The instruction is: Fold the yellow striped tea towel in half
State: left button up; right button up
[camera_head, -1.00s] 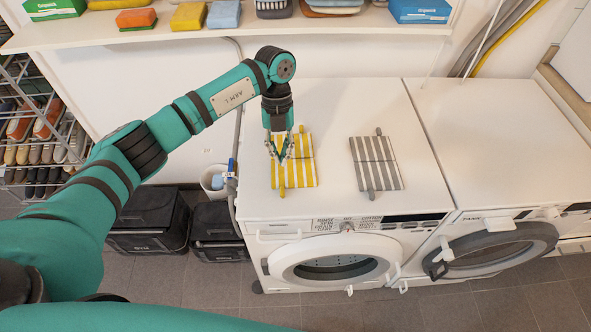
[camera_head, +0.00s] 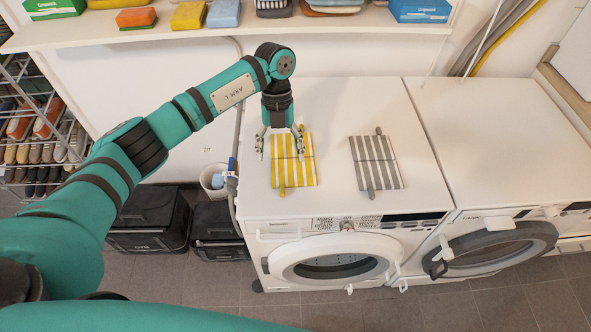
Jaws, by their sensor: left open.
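The yellow striped tea towel (camera_head: 306,174) lies on top of the left washing machine, with yellow and white stripes running front to back. It looks spread flat, with a faint line across its middle and a small yellow tab at its front edge. My left gripper (camera_head: 280,157) points down over the back half and left side of the towel. Its fingers are spread wide with nothing between them, and they hide part of the towel. I cannot tell whether the fingertips touch the cloth. My right gripper is not in view.
A grey striped towel (camera_head: 376,174) lies to the right on the same washing machine (camera_head: 415,120). A second machine (camera_head: 500,140) with its door open stands further right. A shelf (camera_head: 330,27) with boxes and sponges runs along the back. The machine top is otherwise clear.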

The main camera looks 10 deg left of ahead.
pick_arm(q)
notch_tip(320, 180, up, 7)
jog(key=p, duration=0.4)
jog(key=shift+p, duration=0.35)
dwell(1.4)
